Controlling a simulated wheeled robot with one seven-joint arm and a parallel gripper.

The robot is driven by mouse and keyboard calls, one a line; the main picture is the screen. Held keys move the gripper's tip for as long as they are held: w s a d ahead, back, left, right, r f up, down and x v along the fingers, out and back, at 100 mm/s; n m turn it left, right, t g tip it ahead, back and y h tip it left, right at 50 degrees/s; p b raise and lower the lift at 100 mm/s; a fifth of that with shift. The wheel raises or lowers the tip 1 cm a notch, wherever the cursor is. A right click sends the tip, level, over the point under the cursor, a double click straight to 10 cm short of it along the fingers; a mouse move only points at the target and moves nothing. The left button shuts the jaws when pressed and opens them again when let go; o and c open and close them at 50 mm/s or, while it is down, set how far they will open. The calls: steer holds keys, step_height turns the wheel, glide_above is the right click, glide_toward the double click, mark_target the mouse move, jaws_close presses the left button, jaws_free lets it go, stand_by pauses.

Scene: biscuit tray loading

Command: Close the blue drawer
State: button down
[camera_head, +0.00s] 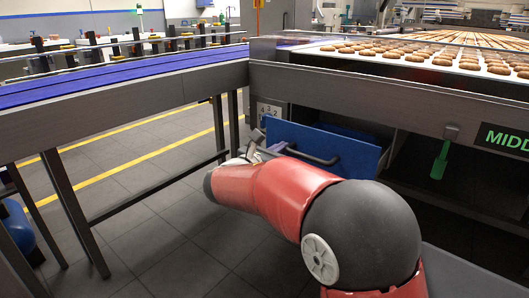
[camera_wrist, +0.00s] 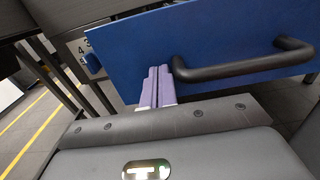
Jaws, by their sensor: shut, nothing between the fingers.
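The blue drawer (camera_head: 335,148) stands partly pulled out under the biscuit table, with a gap behind its front panel. Its dark bar handle (camera_head: 300,155) runs across the front. In the wrist view the blue drawer front (camera_wrist: 200,35) fills the top and the handle (camera_wrist: 245,66) is at the right. My gripper (camera_wrist: 158,72) is shut, its two pale purple fingers side by side at the lower edge of the drawer front, just left of the handle's left end. I cannot tell whether the fingertips touch the panel. In the head view my red arm hides most of the gripper (camera_head: 250,148).
The table (camera_head: 375,85) with rows of biscuits spans the top right. A blue conveyor (camera_head: 120,72) on dark legs is at the left. A green tag (camera_head: 440,160) hangs from the table's edge. The floor (camera_head: 155,210) between the conveyor legs and my arm is clear.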

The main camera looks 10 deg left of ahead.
steer(key=p+x, duration=0.2)
steer(key=x, duration=1)
steer(key=shift+s, duration=0.1)
